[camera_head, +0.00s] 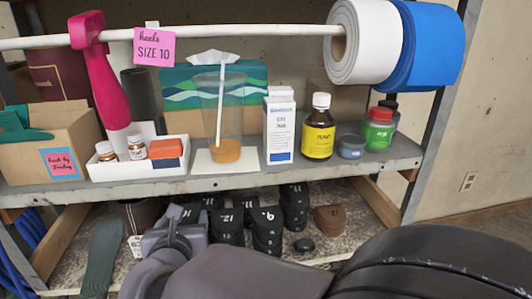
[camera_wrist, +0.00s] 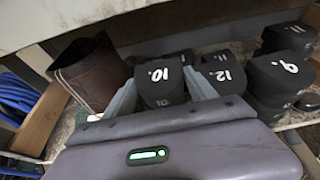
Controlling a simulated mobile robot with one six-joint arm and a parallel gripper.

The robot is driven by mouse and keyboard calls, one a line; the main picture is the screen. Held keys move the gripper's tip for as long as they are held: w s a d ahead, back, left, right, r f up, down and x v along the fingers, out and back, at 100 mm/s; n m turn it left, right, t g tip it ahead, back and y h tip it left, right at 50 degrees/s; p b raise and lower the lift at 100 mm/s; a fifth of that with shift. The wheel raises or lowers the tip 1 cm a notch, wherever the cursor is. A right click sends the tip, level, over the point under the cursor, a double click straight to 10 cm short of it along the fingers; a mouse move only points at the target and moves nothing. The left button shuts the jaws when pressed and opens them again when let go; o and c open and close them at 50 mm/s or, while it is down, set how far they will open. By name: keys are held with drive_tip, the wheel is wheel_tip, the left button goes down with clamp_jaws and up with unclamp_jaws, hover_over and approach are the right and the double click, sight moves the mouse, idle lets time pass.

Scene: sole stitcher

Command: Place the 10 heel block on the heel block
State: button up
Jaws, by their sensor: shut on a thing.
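The black heel block marked 10 (camera_wrist: 160,76) sits between the two fingers of my gripper (camera_wrist: 163,90) in the wrist view. The fingers are shut on its sides, and my gripper's body hides its lower part. In the head view my gripper (camera_head: 178,232) is at the lower shelf, at the left end of the black heel blocks. Other black numbered blocks stand to the right, among them one marked 12 (camera_wrist: 222,70) and one marked 9 (camera_wrist: 282,76). A pink label on the rail reads "heels SIZE 10" (camera_head: 155,47). I cannot tell which block is the target.
The upper shelf edge (camera_head: 270,182) runs close above the blocks. A brown container (camera_wrist: 88,72) stands left of the held block.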

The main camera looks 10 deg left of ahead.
drive_tip(key=o, duration=1.1)
